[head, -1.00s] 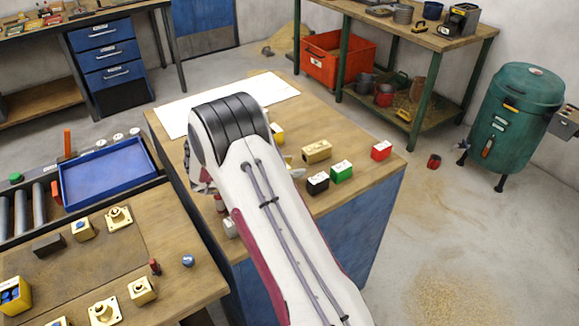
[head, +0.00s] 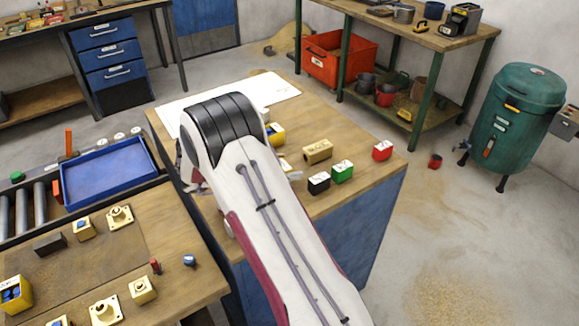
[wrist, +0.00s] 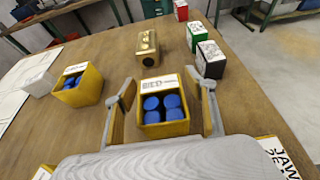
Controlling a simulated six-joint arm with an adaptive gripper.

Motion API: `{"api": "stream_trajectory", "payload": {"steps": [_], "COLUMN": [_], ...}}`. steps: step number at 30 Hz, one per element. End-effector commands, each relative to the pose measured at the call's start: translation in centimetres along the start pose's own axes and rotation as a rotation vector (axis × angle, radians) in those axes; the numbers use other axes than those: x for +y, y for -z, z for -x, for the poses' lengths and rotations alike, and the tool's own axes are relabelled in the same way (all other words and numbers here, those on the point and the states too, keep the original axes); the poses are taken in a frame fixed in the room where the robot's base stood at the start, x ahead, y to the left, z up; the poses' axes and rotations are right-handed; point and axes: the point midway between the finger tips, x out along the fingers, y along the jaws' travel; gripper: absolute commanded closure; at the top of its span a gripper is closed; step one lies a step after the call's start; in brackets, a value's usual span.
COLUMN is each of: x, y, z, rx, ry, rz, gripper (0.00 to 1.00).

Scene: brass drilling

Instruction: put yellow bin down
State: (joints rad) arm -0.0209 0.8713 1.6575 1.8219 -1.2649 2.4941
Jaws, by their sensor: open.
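A yellow bin (wrist: 164,125) with blue round pieces and a white label stands upright on the wooden bench top (wrist: 100,125) in the wrist view. My gripper (wrist: 163,82) is open, with one finger on each side of this bin. A gap shows on the left; whether the right finger touches is hard to tell. A second yellow bin (wrist: 78,90) with blue contents stands to the left. In the head view my arm hides most of the gripper area, and one yellow bin (head: 276,134) shows beside the arm.
A brass block (wrist: 147,47) stands beyond the bin. Black (wrist: 210,60), green (wrist: 196,37) and red (wrist: 181,10) boxes line the right side. A white block (wrist: 38,84) lies left. A white sheet (head: 270,88) covers the bench's back. A blue tray (head: 102,172) sits farther left.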

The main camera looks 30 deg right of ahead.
Motion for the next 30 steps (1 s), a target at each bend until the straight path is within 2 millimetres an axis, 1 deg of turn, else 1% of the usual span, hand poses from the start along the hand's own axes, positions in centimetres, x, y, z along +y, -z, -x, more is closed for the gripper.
{"api": "stream_trajectory", "payload": {"steps": [1, 5, 6, 12, 18, 24, 30], "x": [0.1, 0.1, 0.0, 0.0, 0.0, 0.0, 0.0], "y": [0.0, 0.0, -0.4, -3.2, -5.3, -6.3, -6.5], "z": [0.8, 2.7, 3.0, 4.0, 4.9, 5.3, 5.4], "rx": [0.0, 0.0, 0.001, 0.001, 0.0, 0.001, 0.001], "ry": [-0.003, -0.003, -0.001, -0.001, -0.001, 0.0, 0.0], "rz": [-0.001, 0.0, -0.002, -0.004, -0.002, -0.001, 0.0], "gripper": [0.45, 0.45, 0.45, 0.45, 0.45, 0.45, 0.45]}}
